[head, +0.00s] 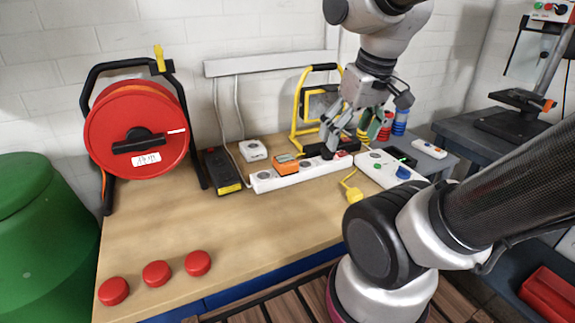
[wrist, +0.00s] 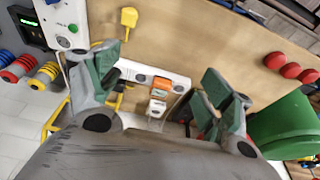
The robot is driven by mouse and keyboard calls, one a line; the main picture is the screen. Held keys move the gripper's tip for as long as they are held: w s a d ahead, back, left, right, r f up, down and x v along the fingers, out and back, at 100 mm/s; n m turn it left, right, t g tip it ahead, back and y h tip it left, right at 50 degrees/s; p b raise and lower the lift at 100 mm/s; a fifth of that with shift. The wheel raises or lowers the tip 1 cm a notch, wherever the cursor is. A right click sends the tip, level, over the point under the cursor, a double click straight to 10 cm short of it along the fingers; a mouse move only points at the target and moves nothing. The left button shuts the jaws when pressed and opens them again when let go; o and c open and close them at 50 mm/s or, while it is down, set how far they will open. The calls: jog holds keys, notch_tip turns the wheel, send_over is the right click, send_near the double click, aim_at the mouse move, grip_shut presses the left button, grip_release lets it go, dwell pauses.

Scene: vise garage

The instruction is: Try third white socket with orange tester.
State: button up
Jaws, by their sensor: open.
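The white socket strip (head: 308,174) lies on the wooden bench toward the wall. It also shows in the wrist view (wrist: 185,86). The orange tester (head: 287,166) sits on the strip, toward its left end, with a round socket visible on each side of it. In the wrist view the tester (wrist: 160,86) is small and lies between my fingers in the picture. My gripper (head: 347,138) is open and above the strip's right part, to the right of the tester in the head view. In the wrist view, my gripper's fingers (wrist: 163,82) are wide apart with nothing between them.
A white panel (head: 376,166) with green and blue parts lies right of the strip, near a yellow plug (head: 353,194). A black-yellow box (head: 222,171) and white box (head: 253,150) stand left. Behind is a yellow lamp (head: 314,104). Three red caps (head: 156,273) lie in front; the middle bench is clear.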

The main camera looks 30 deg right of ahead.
aim_at(285, 159)
jog(key=shift+w+a+f+g, duration=0.7)
jog(key=shift+w+f, duration=0.6)
jog(key=shift+w, duration=2.05)
jog(key=shift+w+a+f+g, duration=0.35)
jog(key=shift+w+a+f, duration=0.8)
jog(key=shift+w, duration=2.2)
jog(key=shift+w+a+f+g, duration=0.6)
jog(key=shift+w+f, duration=0.85)
jog(key=shift+w, duration=1.9)
jog(key=shift+f, duration=4.55)
jog(key=c, duration=1.5)
jog(key=shift+r, duration=3.05)
